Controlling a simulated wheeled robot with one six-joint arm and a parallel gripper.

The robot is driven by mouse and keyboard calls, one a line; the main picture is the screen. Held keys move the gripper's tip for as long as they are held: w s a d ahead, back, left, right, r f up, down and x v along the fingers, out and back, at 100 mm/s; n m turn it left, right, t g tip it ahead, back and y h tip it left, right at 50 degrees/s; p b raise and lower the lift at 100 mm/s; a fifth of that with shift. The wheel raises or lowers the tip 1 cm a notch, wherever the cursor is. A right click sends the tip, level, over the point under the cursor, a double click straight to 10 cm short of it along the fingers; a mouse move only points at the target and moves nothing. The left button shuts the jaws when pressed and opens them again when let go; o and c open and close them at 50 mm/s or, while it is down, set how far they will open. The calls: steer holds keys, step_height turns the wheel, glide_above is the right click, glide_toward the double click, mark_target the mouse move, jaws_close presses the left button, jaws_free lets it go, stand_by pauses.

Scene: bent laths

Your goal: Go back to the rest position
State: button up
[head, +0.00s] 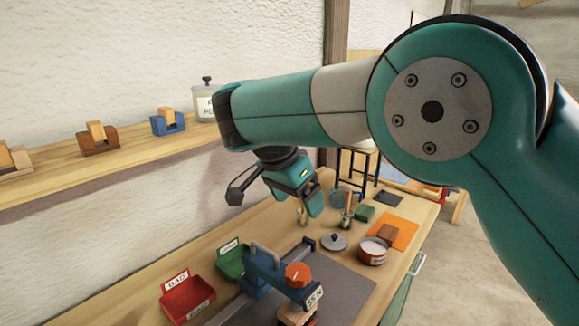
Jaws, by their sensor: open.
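My gripper (308,205) hangs at the end of my teal arm, over the back part of the workbench (150,292). Its jaws point down and are open. They are small and partly dark in this view, and I see nothing held between them. My arm reaches across the upper middle of the view and hides part of the wall and the shelf end.
A blue clamp device with an orange knob (298,274) stands on a grey mat (345,283). A red tray (187,298), green tray (232,262), lid (334,242), white pot (373,252) and orange sheet (404,232) lie around. A wall shelf (70,180) holds several blocks.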

steer(key=s+d+n+y+b, duration=0.3)
steer(key=s+d+n, duration=0.6)
steer(key=d, duration=0.5)
steer(key=s+f+n+g+y+b, duration=0.1)
steer(key=s+n+y, duration=0.1)
steer(key=s, duration=0.7)
steer(key=s+d+f+n+g+y+b, duration=0.1)
steer(key=s+f+n+y, duration=0.1)
steer(key=s+n, duration=0.3)
steer(key=s, duration=0.4)
steer(key=shift+s+d+f+y, duration=0.2)
steer(key=shift+s+d+y, duration=0.05)
steer(key=shift+s+y, duration=0.15)
